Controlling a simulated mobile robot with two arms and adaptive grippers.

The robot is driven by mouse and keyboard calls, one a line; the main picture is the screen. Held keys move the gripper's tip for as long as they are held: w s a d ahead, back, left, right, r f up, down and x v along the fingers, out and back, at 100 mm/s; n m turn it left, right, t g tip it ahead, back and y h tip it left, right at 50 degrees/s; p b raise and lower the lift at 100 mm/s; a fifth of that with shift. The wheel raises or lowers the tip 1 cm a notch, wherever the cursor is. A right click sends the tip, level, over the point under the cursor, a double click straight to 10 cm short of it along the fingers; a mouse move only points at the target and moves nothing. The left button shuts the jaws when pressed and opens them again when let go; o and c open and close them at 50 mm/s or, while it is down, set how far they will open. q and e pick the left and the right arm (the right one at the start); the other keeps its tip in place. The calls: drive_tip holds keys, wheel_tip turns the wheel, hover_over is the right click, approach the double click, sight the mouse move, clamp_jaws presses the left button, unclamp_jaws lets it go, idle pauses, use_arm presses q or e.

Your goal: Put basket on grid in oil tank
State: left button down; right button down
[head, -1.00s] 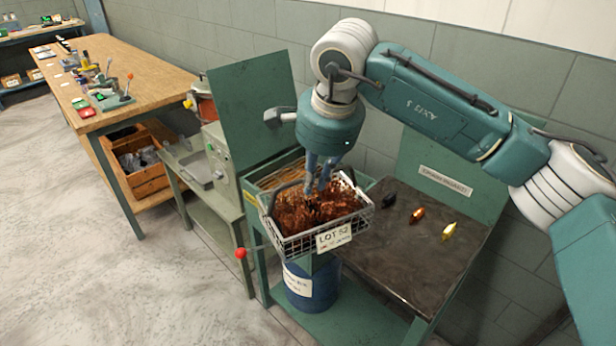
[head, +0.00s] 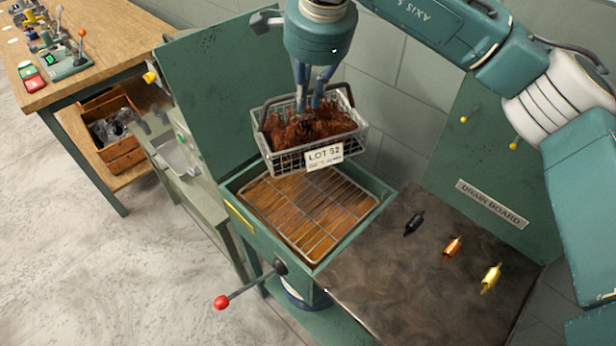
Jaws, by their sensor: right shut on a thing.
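The wire basket (head: 290,160) carries a "LOT 52" tag and is filled with copper-brown springs or coils. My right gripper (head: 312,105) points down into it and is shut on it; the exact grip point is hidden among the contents. The basket hangs over the back part of the oil tank (head: 374,218). The tank is a green open box with brown oil and a wire grid (head: 310,215) across its opening. The front of the grid is bare and in full view. My left gripper is not in view.
The tank's raised green lid (head: 215,90) stands behind and left of the basket. A red-knobbed lever (head: 222,302) sticks out at the tank's front. The drain board (head: 400,290) to the right holds black, orange and yellow small parts. A workbench stands at left.

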drive_tip(key=shift+w+f, duration=0.1)
drive_tip(key=shift+w, duration=0.25)
wheel_tip(320, 180, down, 20)
drive_tip(key=p, duration=0.6)
drive_tip(key=shift+r, duration=0.25)
drive_tip(key=shift+s, duration=0.1)
drive_tip(key=shift+f, duration=0.1)
drive_tip(key=c, duration=1.7)
unclamp_jaws()
drive_tip(key=shift+s, duration=0.1)
drive_tip(key=shift+c, duration=0.2)
